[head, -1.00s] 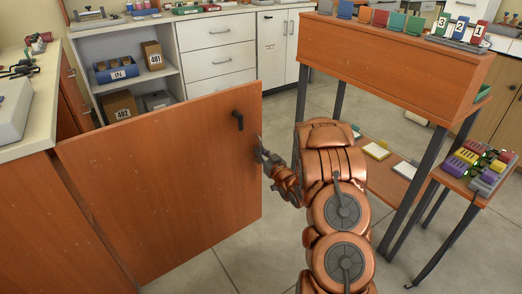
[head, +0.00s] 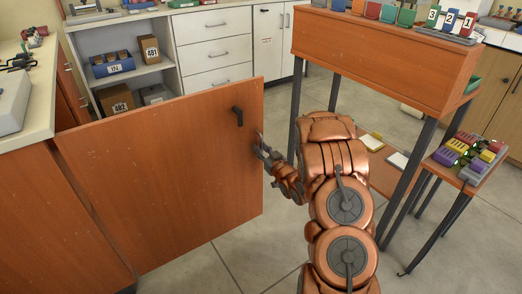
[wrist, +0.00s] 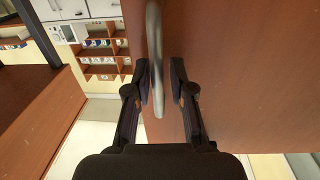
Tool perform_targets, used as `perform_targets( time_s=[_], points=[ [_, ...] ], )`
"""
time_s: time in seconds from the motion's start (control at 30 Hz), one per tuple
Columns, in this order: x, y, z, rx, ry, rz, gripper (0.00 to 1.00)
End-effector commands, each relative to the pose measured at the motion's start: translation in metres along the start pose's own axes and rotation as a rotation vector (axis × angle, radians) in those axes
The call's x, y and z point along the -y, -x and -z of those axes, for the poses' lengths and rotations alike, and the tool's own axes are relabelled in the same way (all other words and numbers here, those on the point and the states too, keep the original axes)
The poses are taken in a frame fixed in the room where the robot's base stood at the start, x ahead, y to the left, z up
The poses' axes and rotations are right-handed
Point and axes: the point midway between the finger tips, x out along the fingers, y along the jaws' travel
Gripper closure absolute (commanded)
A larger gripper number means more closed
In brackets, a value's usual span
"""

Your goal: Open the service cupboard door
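The service cupboard door (head: 165,180) is an orange-brown wooden panel that stands swung out. Shelves with boxes show behind it in the head view. My gripper (head: 262,146) is beside that free edge, lower right of the handle in the head view. In the wrist view, my gripper (wrist: 160,85) has its fingers apart, one on each side of a grey curved handle bar (wrist: 157,55). The door face (wrist: 240,70) fills the right behind it. I cannot tell whether the fingers touch the bar.
A wooden table with a raised box top (head: 385,55) stands right of my arm. A small side stand (head: 440,160) holds coloured blocks. A light counter (head: 30,130) is at the left. Grey floor (head: 235,255) is clear before the door.

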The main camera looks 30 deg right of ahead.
Motion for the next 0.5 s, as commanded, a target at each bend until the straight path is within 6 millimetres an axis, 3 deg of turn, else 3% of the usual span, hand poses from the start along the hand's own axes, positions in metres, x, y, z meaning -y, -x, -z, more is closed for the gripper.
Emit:
perform_targets(
  time_s=[0.27,0.5],
  points=[
    [-0.002,0.005,-0.001,0.002,-0.001,-0.004,0.78],
    [-0.003,0.034,0.000,0.001,0.001,-0.005,0.78]
  ],
)
